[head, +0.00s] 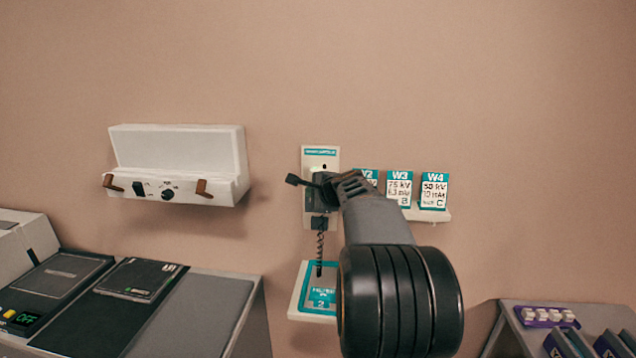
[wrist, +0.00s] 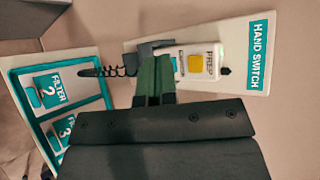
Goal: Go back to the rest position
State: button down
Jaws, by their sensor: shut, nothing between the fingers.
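My gripper (head: 326,186) is in front of the wall plate labelled HAND SWITCH (head: 320,154), at the centre of the head view. In the wrist view my gripper (wrist: 154,75) has its green-tinted fingers together with nothing between them. The fingertips lie close to the hand switch (wrist: 198,62), a white body with a yellow button and the word PREP. I cannot tell whether they touch it. A dark coiled cord (head: 320,245) hangs below. My arm hides part of the plate in the head view.
A filter tray (head: 303,292) is on the wall below the plate. Cards W3 (head: 399,186) and W4 (head: 434,190) stand on a ledge to the right. A white wall unit with knobs (head: 180,165) is left. Grey consoles fill both lower corners.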

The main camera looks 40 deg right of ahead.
dwell(0.5)
jog(key=s+a+f+n+g+y, duration=0.2)
jog(key=s+a+f+n+g, duration=0.4)
jog(key=f+n, duration=0.25)
jog(key=s+a+f+n+g, duration=0.1)
jog(key=s+a+f+n, duration=0.2)
jog(key=s+a+n, duration=0.4)
jog(key=s+a+f+n+g+h, duration=0.1)
jog(key=s+a+f+n+g, duration=0.1)
jog(key=s+a+n, duration=0.5)
jog(key=s+a+f, duration=0.1)
jog(key=s+a, duration=0.2)
jog(key=a, duration=0.2)
jog(key=shift+s+a, duration=0.15)
jog(key=shift+s, duration=0.15)
